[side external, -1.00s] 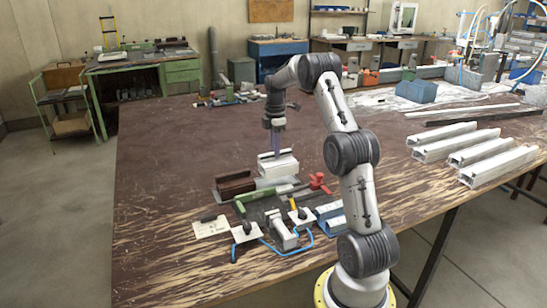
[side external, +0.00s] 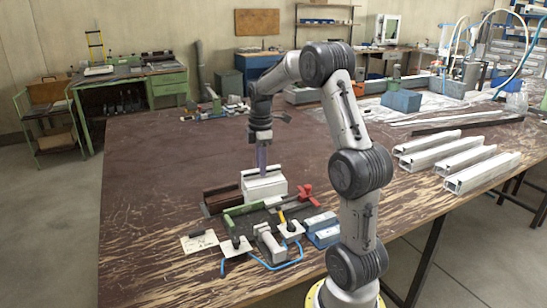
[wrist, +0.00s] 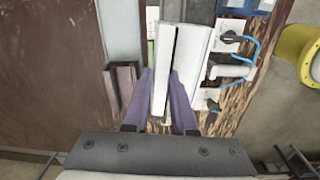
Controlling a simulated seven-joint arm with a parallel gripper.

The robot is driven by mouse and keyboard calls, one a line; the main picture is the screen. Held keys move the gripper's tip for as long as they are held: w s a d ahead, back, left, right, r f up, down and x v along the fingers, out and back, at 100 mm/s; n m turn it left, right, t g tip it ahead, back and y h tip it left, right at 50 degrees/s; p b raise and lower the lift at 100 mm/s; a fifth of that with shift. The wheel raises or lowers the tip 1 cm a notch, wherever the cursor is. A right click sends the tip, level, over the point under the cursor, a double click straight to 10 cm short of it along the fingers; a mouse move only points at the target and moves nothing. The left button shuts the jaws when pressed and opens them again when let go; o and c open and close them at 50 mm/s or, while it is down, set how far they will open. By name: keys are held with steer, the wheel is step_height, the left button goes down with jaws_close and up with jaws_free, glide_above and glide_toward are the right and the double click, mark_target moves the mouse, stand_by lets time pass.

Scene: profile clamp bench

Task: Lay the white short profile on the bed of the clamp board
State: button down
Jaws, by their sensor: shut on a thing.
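The white short profile (side external: 264,186) is a blocky white piece with a dark slot along its top. My gripper (side external: 262,166) points down onto it, with purple fingers shut on it. In the wrist view the profile (wrist: 196,62) runs away from the fingers (wrist: 161,76); the right fingertip lies at the slot. The clamp board (side external: 262,217), with a green bar (side external: 244,209) and a red handle (side external: 307,194), lies just in front. The profile overlaps its back part in the side view. I cannot tell whether its underside touches anything; the bed is largely hidden.
A dark brown block (side external: 221,197) stands close left of the profile. White-based clamps (side external: 236,246) with blue hoses, a grey cylinder (side external: 270,246) and a blue block (side external: 322,229) lie in front. Several long white profiles (side external: 456,157) lie at right. The table's left side is clear.

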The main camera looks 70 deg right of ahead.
mark_target(247, 173)
steer(key=shift+n, duration=0.5)
steer(key=w+a+f, duration=0.2)
steer(key=w+a, duration=0.1)
steer(key=shift+w+a+f, duration=0.1)
steer(key=shift+a+f, duration=0.15)
steer(key=shift+f, duration=3.35)
steer(key=c, duration=0.7)
jaws_free()
steer(key=shift+o, duration=0.2)
